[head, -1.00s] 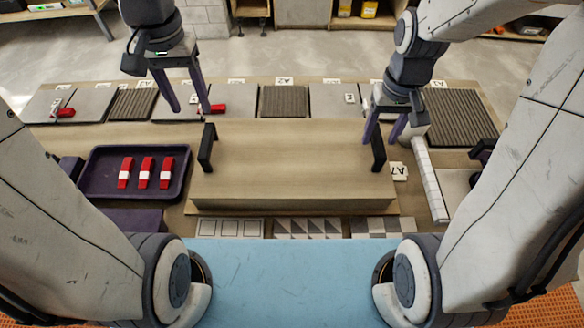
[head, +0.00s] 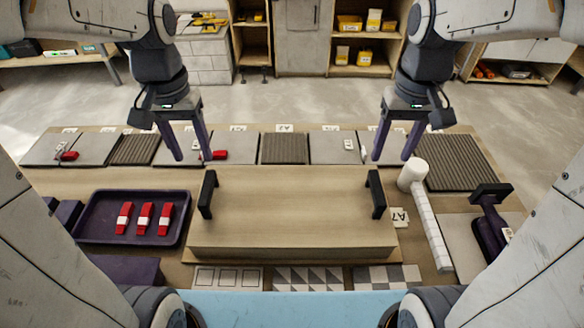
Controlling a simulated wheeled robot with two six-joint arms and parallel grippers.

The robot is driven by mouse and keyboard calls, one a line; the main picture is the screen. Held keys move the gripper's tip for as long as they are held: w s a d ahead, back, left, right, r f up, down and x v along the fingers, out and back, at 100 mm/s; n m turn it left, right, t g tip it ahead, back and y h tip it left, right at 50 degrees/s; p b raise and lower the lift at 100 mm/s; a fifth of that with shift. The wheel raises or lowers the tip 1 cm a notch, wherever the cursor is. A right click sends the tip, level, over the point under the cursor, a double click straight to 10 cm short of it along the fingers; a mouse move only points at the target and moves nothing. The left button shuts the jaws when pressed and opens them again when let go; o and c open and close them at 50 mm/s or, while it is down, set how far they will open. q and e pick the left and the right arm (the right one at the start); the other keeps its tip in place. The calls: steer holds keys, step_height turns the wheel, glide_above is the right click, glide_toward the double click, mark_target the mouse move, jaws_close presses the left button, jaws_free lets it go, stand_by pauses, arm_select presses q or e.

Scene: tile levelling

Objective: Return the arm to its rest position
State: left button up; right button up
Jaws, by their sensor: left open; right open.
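My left gripper (head: 190,158) is open and empty. In the head view it appears over the row of tiles, close to a red clip (head: 215,155); I cannot tell whether it touches it. My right gripper (head: 393,158) is open and empty, in front of the right part of the tile row. It appears above and beyond the right black handle (head: 376,194) of the wooden board (head: 290,215). Both grippers point downward, at about the same height in the picture. The left black handle (head: 207,194) stands free.
A dark tray (head: 180,233) with red and white clips stands at the left. A white mallet (head: 412,174) lies right of the board. A dark-handled tool (head: 490,222) is at the far right. Grey tiles (head: 335,147) and ribbed tiles (head: 284,148) line the back. Shelves stand behind.

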steer(key=shift+a, duration=0.1)
arm_select(q)
steer(key=s+d+r+m+p, duration=0.1)
steer(key=s+d+m+p, duration=0.2)
steer(key=s+d, duration=0.4)
steer(key=s+d+r+m+h+p, duration=0.1)
steer(key=s+d+m+p, duration=0.3)
steer(key=s, duration=0.5)
steer(key=d+r+p, duration=0.1)
steer(key=d+p, duration=0.1)
steer(key=shift+d+r, duration=0.3)
steer(key=shift+d, duration=0.05)
arm_select(e)
steer(key=s+a+r+n, duration=0.1)
steer(key=s+a+n, duration=0.2)
steer(key=s+a, duration=0.3)
steer(key=s+a+r+n+y, duration=0.1)
steer(key=s+a+r+n, duration=0.1)
steer(key=s+a+n, duration=0.2)
steer(key=s+a, duration=0.3)
steer(key=s, duration=0.3)
steer(key=shift+a+r, duration=0.25)
